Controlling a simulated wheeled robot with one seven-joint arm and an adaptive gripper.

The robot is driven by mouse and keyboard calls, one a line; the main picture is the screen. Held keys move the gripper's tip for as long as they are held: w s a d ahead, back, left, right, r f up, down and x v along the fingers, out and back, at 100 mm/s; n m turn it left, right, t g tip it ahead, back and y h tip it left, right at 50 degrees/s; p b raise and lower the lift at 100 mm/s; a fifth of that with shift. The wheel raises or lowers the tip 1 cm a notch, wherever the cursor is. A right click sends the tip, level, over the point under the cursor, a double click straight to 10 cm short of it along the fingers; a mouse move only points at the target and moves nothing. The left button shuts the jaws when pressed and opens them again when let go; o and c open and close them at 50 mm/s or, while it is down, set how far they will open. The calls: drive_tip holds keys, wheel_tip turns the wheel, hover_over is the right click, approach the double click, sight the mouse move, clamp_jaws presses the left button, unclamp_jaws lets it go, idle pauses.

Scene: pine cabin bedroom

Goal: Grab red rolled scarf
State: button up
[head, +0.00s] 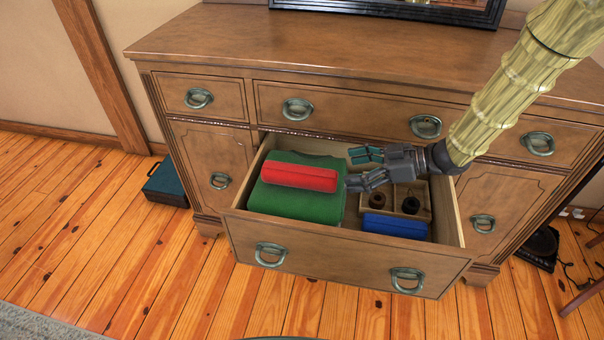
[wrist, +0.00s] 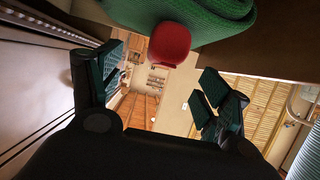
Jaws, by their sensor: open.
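The red rolled scarf (head: 299,177) lies on top of a folded green cloth (head: 295,208) in the left part of the open drawer. My gripper (head: 356,169) is open and empty, just right of the scarf's right end, with its fingers pointing left toward it. In the wrist view, the scarf's red end (wrist: 170,43) shows at the top, beyond and between the open fingertips (wrist: 165,68). The green cloth (wrist: 215,18) shows there too, along the upper edge. The gripper and scarf look apart.
The open drawer (head: 335,252) belongs to a wooden dresser (head: 300,50). On its right are a divided box (head: 408,198) with dark rolled items and a blue folded item (head: 394,226). The drawer walls and dresser front lie close around my gripper. A teal case (head: 166,184) stands on the floor at left.

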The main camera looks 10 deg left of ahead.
sight(335, 171)
drive_tip(key=x, duration=0.5)
drive_tip(key=shift+w+a+f+b, duration=0.1)
drive_tip(key=shift+a+f+b, duration=0.1)
drive_tip(key=shift+f+b, duration=0.15)
drive_tip(key=shift+s+a+f, duration=0.15)
drive_tip(key=shift+s+a, duration=0.05)
drive_tip(key=shift+a, duration=0.3)
drive_tip(key=x, duration=0.2)
drive_tip(key=b+x, duration=0.1)
drive_tip(key=x, duration=0.1)
drive_tip(key=shift+s, duration=0.2)
drive_tip(key=shift+c, duration=0.4)
drive_tip(key=c, duration=1)
